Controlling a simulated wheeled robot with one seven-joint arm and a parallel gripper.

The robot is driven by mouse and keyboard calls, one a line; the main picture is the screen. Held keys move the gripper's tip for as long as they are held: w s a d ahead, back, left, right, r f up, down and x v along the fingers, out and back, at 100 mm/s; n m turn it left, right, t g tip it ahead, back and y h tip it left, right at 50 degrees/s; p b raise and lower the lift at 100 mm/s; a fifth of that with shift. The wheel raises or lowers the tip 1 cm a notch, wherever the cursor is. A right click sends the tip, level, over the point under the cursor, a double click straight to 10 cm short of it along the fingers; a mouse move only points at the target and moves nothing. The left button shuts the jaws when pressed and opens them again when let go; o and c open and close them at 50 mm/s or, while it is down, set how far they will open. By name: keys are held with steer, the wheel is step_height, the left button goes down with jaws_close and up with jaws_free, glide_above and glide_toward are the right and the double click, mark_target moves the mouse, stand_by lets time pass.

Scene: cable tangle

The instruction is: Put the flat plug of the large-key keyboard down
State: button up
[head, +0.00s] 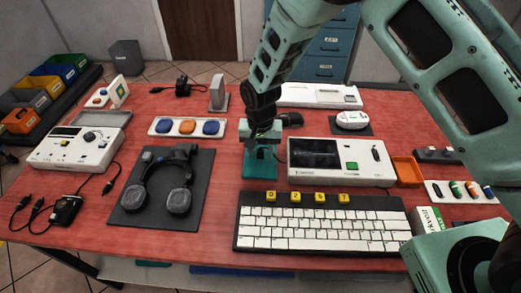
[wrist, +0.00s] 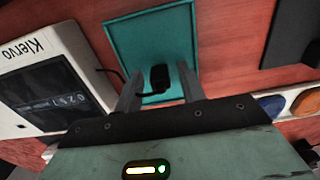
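The large-key keyboard (head: 320,232), black with white keys and several yellow keys, lies at the table's front. My gripper (head: 261,142) points down over a teal tray (head: 260,170) behind the keyboard. In the wrist view, my gripper's two fingers (wrist: 154,74) stand apart, with a small black plug (wrist: 160,78) between them. Gaps show on both sides of the plug. It appears over or on the teal tray (wrist: 125,38); I cannot tell whether it touches. A dark cable runs left from it. In the head view, my gripper hides the plug.
A white device with a dark screen (head: 327,155) stands just right of the tray. A headset (head: 165,185) on a dark mat lies left. A white strip with coloured discs (head: 187,127) is behind left. Bare red table (head: 222,180) shows between mat and tray.

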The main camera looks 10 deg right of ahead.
mark_target(261, 151)
step_height(261, 151, up, 12)
steer(key=b, duration=0.1)
steer(key=shift+r+b, duration=0.2)
steer(key=shift+b, duration=0.2)
steer(key=s+d+r+n+y, duration=0.1)
steer(key=s+r+n, duration=0.25)
steer(key=s, duration=0.45)
steer(key=s+r+n, duration=0.2)
steer(key=s+r, duration=0.3)
steer(key=s, duration=0.4)
steer(key=s+d+r+n, duration=0.1)
steer(key=s+d+n, duration=0.3)
steer(key=s, duration=0.7)
steer(key=shift+s+d+n, duration=0.25)
steer(key=shift+d+n, duration=0.1)
steer(key=shift+d, duration=0.45)
steer(key=shift+d, duration=0.1)
